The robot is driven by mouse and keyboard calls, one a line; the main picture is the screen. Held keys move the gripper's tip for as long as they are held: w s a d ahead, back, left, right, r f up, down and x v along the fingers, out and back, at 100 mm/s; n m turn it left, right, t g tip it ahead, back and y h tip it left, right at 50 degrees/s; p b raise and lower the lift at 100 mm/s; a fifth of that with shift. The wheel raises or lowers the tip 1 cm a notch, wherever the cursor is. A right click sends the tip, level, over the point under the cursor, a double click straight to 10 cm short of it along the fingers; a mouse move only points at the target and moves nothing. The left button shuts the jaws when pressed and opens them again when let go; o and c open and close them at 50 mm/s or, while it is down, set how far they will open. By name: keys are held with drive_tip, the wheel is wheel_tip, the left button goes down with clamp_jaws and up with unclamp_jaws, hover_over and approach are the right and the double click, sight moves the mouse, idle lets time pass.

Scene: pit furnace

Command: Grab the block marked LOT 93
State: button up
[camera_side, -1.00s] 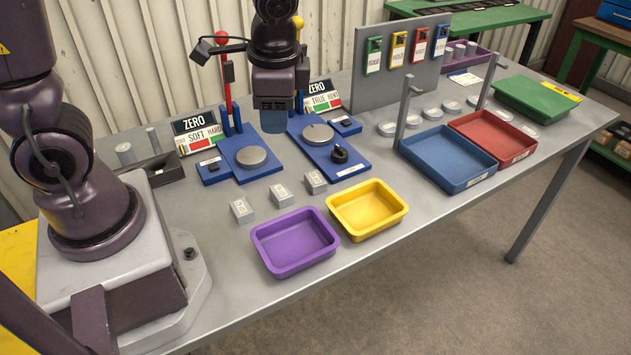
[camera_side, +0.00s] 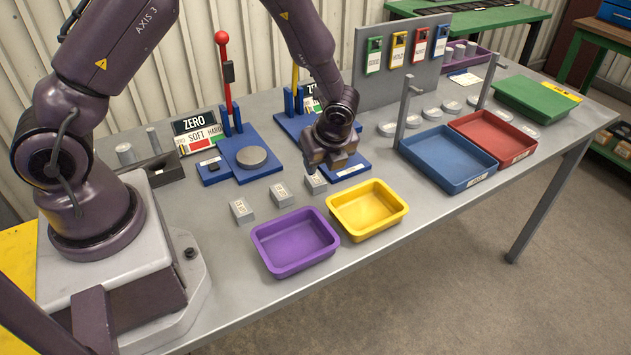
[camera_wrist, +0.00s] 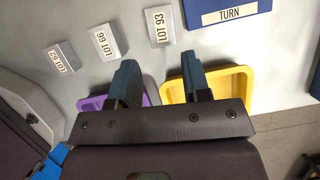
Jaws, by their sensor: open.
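The block marked LOT 93 (camera_wrist: 163,28) is a small grey block with a pale label, at the top middle of the wrist view. In the side view it is the rightmost block of the row (camera_side: 316,184), close to my gripper (camera_side: 337,163). In the wrist view my gripper (camera_wrist: 159,62) is open and empty, its two dark fingers apart, with the block just beyond the fingertips. Block LOT 66 (camera_wrist: 106,42) and a block that seems to read LOT 62 (camera_wrist: 61,58) lie to its left.
A purple tray (camera_side: 262,252) and a yellow tray (camera_side: 345,226) stand in front of the blocks. A blue tester plate marked TURN (camera_wrist: 229,14) lies beside LOT 93. Another blue tester (camera_side: 225,152) stands behind the row. Bare table separates the blocks.

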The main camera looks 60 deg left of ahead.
sight(316, 178)
drive_tip(key=x, duration=0.7)
drive_tip(key=shift+w+a+f, duration=0.2)
drive_tip(key=shift+a+f, duration=0.1)
drive_tip(key=c, duration=0.7)
drive_tip(key=shift+c, duration=0.4)
drive_tip(key=shift+r, duration=0.2)
